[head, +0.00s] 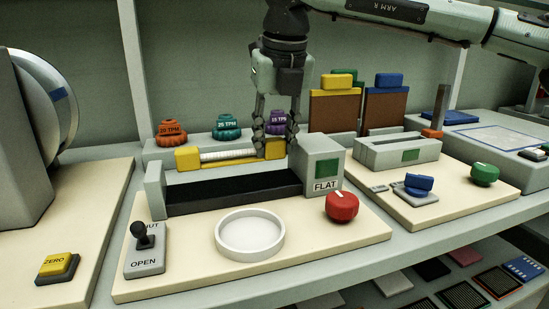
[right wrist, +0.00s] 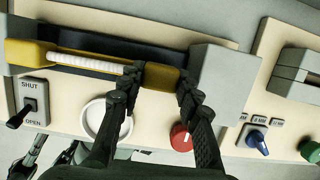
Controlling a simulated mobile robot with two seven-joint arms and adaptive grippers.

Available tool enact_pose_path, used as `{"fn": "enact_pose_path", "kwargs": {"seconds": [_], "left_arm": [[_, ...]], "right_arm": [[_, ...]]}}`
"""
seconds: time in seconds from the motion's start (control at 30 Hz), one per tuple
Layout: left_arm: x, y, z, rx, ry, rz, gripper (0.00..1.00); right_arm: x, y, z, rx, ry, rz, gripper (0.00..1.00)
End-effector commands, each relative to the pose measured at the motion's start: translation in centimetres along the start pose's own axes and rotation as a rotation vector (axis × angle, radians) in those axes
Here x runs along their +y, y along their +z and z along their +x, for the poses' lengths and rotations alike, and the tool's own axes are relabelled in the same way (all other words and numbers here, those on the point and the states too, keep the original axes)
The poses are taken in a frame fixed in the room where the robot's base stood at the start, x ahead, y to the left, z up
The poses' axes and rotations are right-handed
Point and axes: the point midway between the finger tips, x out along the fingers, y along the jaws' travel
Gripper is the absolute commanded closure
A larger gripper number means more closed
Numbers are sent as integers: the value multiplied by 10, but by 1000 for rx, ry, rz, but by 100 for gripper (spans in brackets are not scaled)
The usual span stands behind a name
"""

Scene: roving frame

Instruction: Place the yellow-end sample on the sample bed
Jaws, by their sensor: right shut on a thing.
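The yellow-end sample (head: 229,155) is a white ribbed rod with a yellow block at each end. My right gripper (head: 277,128) points down and is shut on its right yellow block. In the right wrist view the fingers (right wrist: 160,82) sit on either side of that block, and the white rod (right wrist: 88,64) runs left. The sample bed (head: 235,190) is a long black strip between a grey end block at left and a grey block marked FLAT (head: 318,160) at right. The sample appears raised, overlapping part of the bed (right wrist: 105,43) in the right wrist view.
A white round dish (head: 250,234), a red knob (head: 342,206) and a SHUT/OPEN lever (head: 145,240) stand in front of the bed. Orange (head: 171,132), teal (head: 226,127) and purple (head: 278,122) TPM pieces stand behind. Brown, colour-topped samples (head: 333,108) stand at back right.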

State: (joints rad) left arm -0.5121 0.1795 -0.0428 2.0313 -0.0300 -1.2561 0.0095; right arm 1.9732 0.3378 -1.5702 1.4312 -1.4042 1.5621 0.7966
Motion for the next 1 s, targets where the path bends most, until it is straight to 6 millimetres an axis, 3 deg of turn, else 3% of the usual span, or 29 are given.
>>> {"fn": "enact_pose_path", "kwargs": {"seconds": [0.33,0.77,0.8,0.83,1.0], "left_arm": [[0,-4,5,8,2,-2,60],[1,-5,5,8,4,-6,60],[1,-7,1,14,4,-6,60],[1,-8,0,17,4,-6,60],[1,-4,-1,12,3,-6,60]], "right_arm": [[-1,-11,38,3,0,-1,97],[-1,-12,42,0,0,0,97],[-1,-11,41,1,0,0,62],[-1,-11,41,1,0,0,58],[-1,-11,41,1,0,0,58]]}}
